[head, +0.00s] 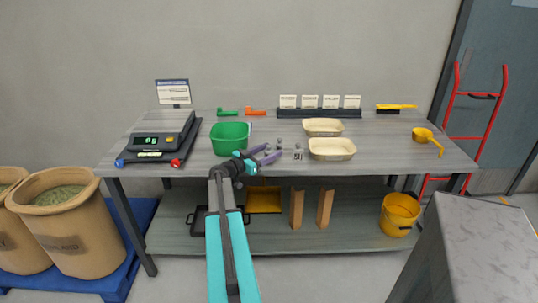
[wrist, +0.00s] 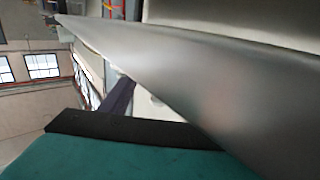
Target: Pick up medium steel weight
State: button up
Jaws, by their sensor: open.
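Several small grey steel weights (head: 298,154) stand on the table in the head view, between the green bucket and the cream trays. They are too small to tell surely which is the medium one. My gripper (head: 274,152) has purple fingers, spread apart, just left of the weights and right of the bucket. I see nothing held between them, and I cannot tell its exact height above the table. In the wrist view a large blurred grey surface fills much of the picture beside a teal part of mine. No weight can be made out there.
The green bucket (head: 229,139) stands close left of my gripper. Two cream trays (head: 332,149) lie to the right, with a black card rack (head: 319,113) behind. A scale (head: 158,141) is at the left and a yellow scoop (head: 427,139) at the right. The table's front edge is near.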

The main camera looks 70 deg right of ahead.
jog(key=shift+c, duration=0.5)
jog(key=c, duration=1.2)
jog(key=shift+r, duration=0.15)
jog(key=shift+r+b, duration=0.3)
jog(key=shift+r, duration=0.45)
jog(key=shift+r+b, duration=0.3)
jog(key=shift+r, duration=0.65)
jog(key=a+b, duration=0.1)
jog(key=a, duration=0.4)
jog(key=s+a+r+b, duration=0.1)
jog(key=a, duration=1)
jog(key=shift+s+r+b, duration=0.15)
jog(key=shift+s+b, duration=0.15)
jog(key=shift+b, duration=0.1)
